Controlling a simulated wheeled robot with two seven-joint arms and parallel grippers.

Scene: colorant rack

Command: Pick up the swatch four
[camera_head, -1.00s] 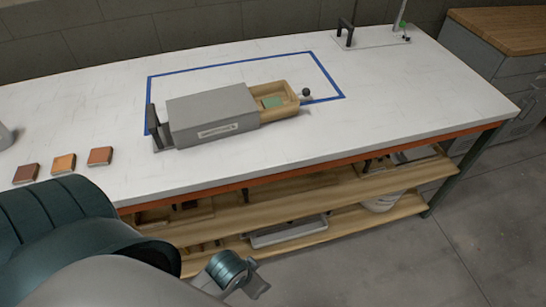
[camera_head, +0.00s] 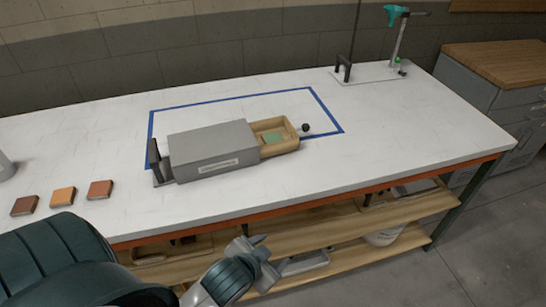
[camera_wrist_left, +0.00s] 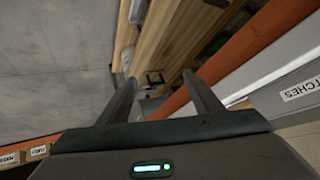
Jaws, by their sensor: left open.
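A green swatch (camera_head: 273,138) lies in the pulled-out wooden drawer (camera_head: 292,145) of a grey box (camera_head: 212,150) on the white bench. Three more swatches lie in a row at the bench's left: dark brown (camera_head: 25,205), orange (camera_head: 63,197) and reddish-brown (camera_head: 101,190). No number is readable on any swatch. My left gripper (camera_head: 262,253) is open and empty, in front of the bench and below its top edge. The left wrist view shows its spread fingers (camera_wrist_left: 159,80) with shelves beyond. My right gripper is not in view.
Blue tape (camera_head: 240,97) outlines an area around the box. A black handle (camera_head: 154,160) stands at the box's left end, and a dark knob (camera_head: 305,127) at the drawer's right. A stand (camera_head: 398,45) is at the back right. The orange front edge (camera_head: 330,203) lies above wooden shelves.

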